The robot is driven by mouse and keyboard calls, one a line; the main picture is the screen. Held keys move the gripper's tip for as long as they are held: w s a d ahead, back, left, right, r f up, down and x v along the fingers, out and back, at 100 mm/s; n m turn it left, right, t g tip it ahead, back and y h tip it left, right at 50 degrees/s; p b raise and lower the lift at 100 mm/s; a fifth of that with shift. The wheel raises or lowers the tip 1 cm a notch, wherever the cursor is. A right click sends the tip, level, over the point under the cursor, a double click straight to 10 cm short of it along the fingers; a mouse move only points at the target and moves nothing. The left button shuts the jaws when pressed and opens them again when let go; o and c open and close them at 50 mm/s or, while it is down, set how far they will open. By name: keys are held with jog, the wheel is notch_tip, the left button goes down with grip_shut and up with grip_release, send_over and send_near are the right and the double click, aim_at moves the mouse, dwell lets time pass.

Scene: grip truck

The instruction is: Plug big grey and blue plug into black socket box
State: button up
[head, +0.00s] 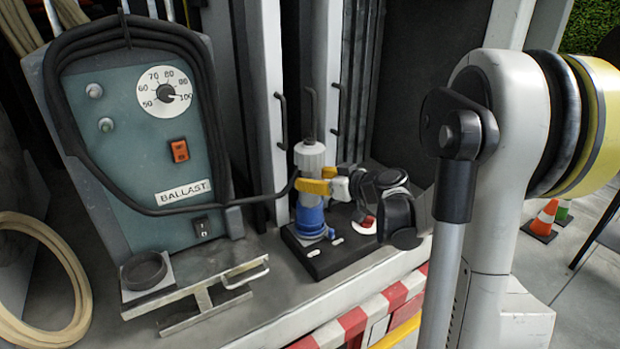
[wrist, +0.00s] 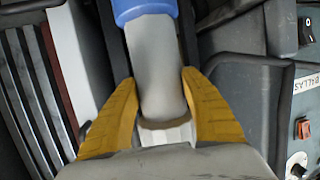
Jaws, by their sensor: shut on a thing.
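The big plug (head: 311,157) stands upright in the head view, with a pale grey body on top and a blue lower end. My gripper (head: 314,186) has its yellow fingers shut on the grey body from the right. In the wrist view the fingers lie on both sides of the grey plug body (wrist: 155,75), with the blue end at the top edge. The black socket box (head: 330,258) lies low on the truck bed under the plug. The blue end meets the top of the box in the picture; I cannot tell whether it is seated or just above.
A teal ballast unit (head: 135,205) with a dial stands to the left, a black cable drooping across it towards the plug. A metal bracket (head: 205,295) lies in front of it. Dark vertical handles stand behind the plug. The red-and-white bed edge (head: 375,312) is in front.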

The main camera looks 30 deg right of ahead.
aim_at(318, 167)
jog(key=shift+f+b, duration=0.55)
jog(key=shift+f, duration=0.15)
jog(key=o, duration=1.8)
jog(key=shift+r, duration=0.15)
jog(key=shift+r+p, duration=1.85)
jog(key=shift+r, duration=0.55)
